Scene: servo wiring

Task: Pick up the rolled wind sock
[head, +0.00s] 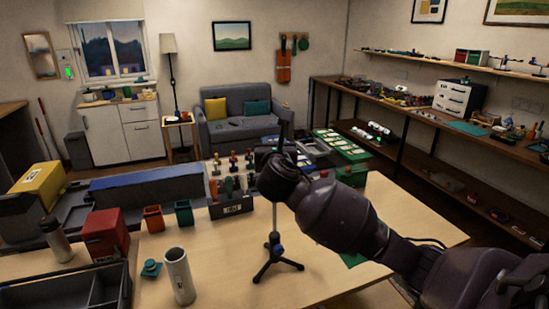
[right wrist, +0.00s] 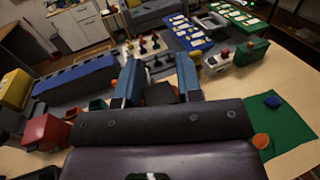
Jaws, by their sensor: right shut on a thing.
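My right gripper (head: 264,158) comes in from the right and hangs above the middle of the table. A pale grey hollow tube (head: 179,278) stands upright on the table at the front left, apart from the gripper. My left gripper is not in view.
A small black tripod (head: 277,256) stands on the table, its pole passing the gripper in the picture. The front middle of the table is mostly clear.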

